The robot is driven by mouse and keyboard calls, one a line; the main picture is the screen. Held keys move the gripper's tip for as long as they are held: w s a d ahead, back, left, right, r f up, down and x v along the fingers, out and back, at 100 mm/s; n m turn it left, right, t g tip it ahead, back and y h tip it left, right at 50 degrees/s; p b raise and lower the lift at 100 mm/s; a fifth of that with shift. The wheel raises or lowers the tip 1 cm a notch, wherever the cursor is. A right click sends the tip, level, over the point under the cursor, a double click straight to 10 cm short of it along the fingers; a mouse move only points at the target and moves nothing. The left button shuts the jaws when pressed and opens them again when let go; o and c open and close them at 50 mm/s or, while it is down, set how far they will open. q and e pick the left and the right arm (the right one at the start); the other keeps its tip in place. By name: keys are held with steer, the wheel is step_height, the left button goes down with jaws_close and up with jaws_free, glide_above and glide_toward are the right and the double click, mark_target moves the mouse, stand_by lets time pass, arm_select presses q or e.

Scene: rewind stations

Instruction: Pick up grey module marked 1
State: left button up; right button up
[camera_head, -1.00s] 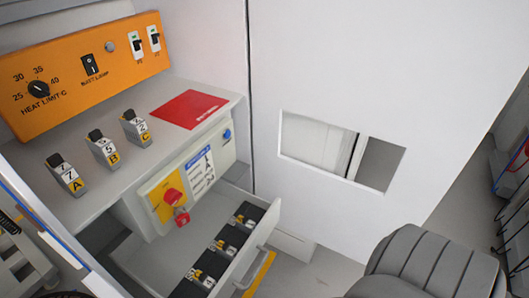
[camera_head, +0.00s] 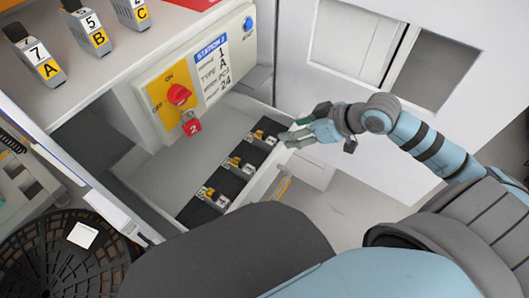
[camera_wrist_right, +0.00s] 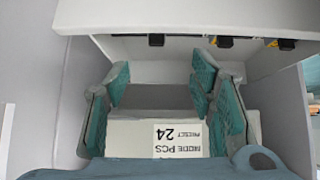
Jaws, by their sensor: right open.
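Small grey modules sit in dark slots in the open drawer (camera_head: 160,188): a near one (camera_head: 212,196), a middle one (camera_head: 238,164) and a far one (camera_head: 262,136). Their marks are too small to read, so I cannot tell which is marked 1. My right gripper (camera_head: 292,136) is open and empty, beside the drawer's far right end, close to the far module. In the right wrist view its teal-padded fingers (camera_wrist_right: 160,88) stand apart, with a white label reading 24 beyond them. My left gripper is out of view.
A white wall with an opening rises behind my right arm.

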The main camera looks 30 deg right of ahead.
mark_target(267, 134)
steer(key=b+x, duration=0.4)
steer(key=x, duration=0.5)
steer(key=shift+a, duration=0.1)
steer(key=b+x, duration=0.3)
steer(key=x, duration=0.1)
steer(key=shift+w+d+f, duration=0.1)
steer(key=shift+w+d, duration=0.1)
steer(key=shift+d, duration=0.05)
steer(key=shift+w+a+f, duration=0.15)
steer(key=shift+w+f, duration=0.05)
steer(key=shift+w, duration=0.1)
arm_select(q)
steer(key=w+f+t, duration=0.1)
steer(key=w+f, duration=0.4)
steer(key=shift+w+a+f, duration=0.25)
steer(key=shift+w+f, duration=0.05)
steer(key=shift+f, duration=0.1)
arm_select(e)
steer(key=shift+r, duration=0.1)
steer(key=shift+c, duration=1.2)
jaws_close()
